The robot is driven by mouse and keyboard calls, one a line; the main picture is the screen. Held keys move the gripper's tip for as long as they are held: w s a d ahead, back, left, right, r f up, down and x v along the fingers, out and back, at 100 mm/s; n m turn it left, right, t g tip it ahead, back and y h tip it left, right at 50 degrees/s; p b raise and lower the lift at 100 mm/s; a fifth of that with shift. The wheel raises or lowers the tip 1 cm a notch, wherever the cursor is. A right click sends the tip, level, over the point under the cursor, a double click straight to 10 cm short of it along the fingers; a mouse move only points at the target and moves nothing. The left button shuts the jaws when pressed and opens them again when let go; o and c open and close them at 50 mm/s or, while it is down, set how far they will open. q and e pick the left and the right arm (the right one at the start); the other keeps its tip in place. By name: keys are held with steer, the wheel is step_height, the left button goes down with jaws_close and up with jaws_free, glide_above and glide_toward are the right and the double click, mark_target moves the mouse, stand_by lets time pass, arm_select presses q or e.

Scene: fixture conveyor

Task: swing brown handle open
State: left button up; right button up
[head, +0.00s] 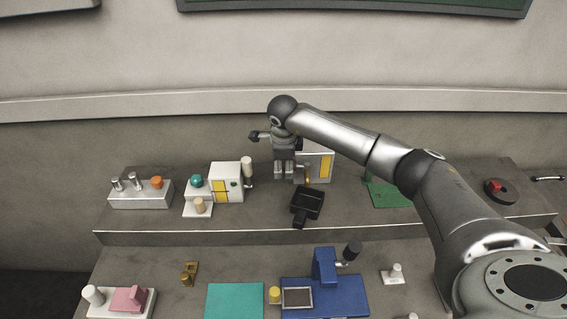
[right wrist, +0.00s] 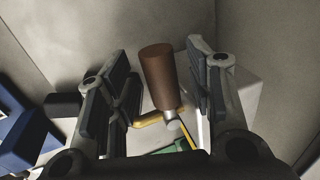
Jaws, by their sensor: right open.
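The brown handle (right wrist: 158,75) is a thick cylinder on a short metallic stem in the right wrist view. It lies between the two spread fingers of my right gripper, with gaps on both sides. In the head view my right gripper (head: 285,177) points down at the left side of a white box (head: 302,178) with a yellow panel. The gripper and wrist cover part of that box, and I cannot make out the brown handle clearly there. My left gripper is not in view.
A black square pan (head: 307,203) stands just in front of the gripper. A second white box (head: 226,180) with a knob stands to its left. A green mat (head: 385,195) lies to the right. A blue fixture (head: 340,295) stands on the lower front level.

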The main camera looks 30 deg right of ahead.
steer(key=v, duration=1.2)
